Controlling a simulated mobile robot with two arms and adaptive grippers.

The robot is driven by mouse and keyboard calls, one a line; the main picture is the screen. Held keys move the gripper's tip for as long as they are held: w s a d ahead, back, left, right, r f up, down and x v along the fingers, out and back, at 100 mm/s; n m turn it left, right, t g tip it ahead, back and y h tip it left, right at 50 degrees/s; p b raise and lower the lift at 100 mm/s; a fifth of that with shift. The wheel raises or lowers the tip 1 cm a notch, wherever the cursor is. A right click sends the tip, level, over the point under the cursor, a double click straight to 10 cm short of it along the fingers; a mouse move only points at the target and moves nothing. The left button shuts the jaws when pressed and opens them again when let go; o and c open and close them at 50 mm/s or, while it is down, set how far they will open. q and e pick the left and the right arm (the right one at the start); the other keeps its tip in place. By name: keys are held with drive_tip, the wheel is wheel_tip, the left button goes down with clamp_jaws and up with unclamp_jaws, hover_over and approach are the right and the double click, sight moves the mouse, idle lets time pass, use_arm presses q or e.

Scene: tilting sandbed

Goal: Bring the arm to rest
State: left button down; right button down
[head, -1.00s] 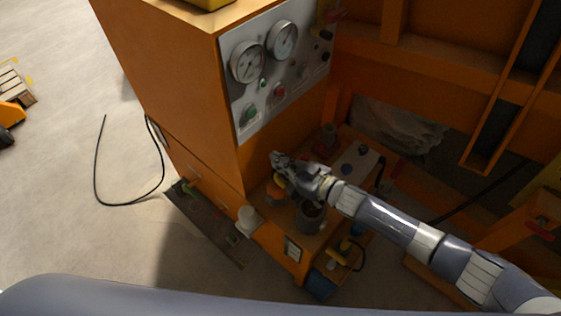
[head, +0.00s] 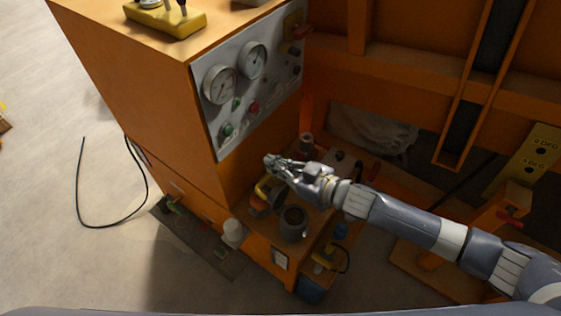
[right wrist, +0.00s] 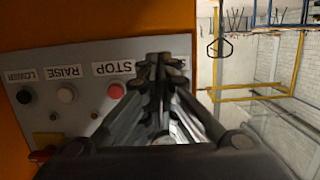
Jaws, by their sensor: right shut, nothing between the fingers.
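My right arm (head: 405,222) reaches in from the right in the head view. Its gripper (head: 270,160) is shut and empty. It hovers over the small orange shelf below the control panel (head: 262,80). I cannot tell the gap between fingertips and panel. My left gripper is not in view.
The orange cabinet (head: 140,90) stands to the left. A black cable (head: 80,190) lies on the floor. A yellow degree-marked plate (head: 535,155) is at the right.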

drive_tip(key=shift+s+d+r, duration=0.3)
drive_tip(key=shift+d+r, duration=0.05)
drive_tip(key=shift+r, duration=0.3)
drive_tip(key=shift+s+d+r, duration=0.25)
drive_tip(key=shift+d+r, duration=0.1)
drive_tip(key=shift+r, duration=0.25)
drive_tip(key=shift+a, duration=0.1)
